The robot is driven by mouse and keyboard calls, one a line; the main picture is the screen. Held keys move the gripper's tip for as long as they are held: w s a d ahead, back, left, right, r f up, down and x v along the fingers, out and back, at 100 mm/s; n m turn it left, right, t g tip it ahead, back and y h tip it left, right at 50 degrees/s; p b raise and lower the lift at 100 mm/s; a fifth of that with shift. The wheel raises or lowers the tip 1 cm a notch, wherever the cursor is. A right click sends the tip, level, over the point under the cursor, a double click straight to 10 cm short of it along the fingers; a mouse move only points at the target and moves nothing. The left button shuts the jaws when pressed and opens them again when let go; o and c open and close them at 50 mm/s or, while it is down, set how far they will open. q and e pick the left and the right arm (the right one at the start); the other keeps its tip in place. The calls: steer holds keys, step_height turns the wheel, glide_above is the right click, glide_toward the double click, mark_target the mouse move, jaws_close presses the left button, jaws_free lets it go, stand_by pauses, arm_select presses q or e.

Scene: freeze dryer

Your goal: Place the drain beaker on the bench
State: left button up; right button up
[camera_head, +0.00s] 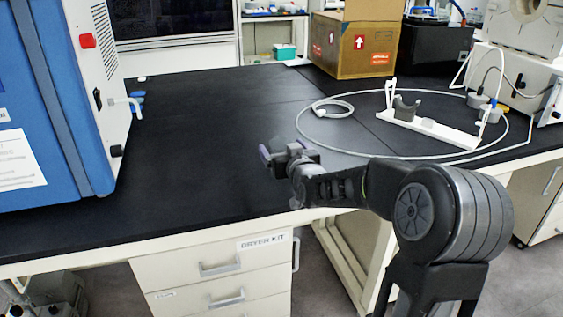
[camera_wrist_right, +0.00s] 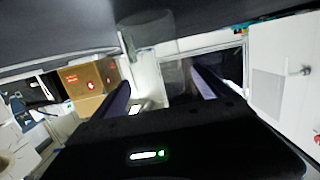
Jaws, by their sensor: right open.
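A clear, see-through beaker (camera_wrist_right: 150,38) shows in the right wrist view, against the dark bench surface at the top of the picture, which appears upside down. It lies beyond my right fingertips and off to the picture's upper side, apart from them as far as I can tell. I cannot make the beaker out clearly in the head view. My right gripper (camera_head: 280,151) is over the front middle of the black bench (camera_head: 200,115). In the wrist view its two purple-padded fingers (camera_wrist_right: 158,80) are spread, with nothing between them. My left gripper is not in view.
The blue freeze dryer (camera_head: 50,100) stands on the left of the bench, with a small outlet (camera_head: 134,103) on its side. A white stand (camera_head: 430,127) ringed by a pale hose (camera_head: 312,135) lies to the right. A cardboard box (camera_head: 355,45) stands behind. The bench middle is clear.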

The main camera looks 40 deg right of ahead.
steer(key=shift+w+d+f, duration=0.1)
steer(key=shift+w+d, duration=0.1)
steer(key=shift+w, duration=0.4)
steer(key=shift+c, duration=0.2)
steer(key=c, duration=1.6)
step_height(320, 180, up, 10)
steer(key=shift+r+p, duration=0.1)
steer(key=shift+p, duration=1.1)
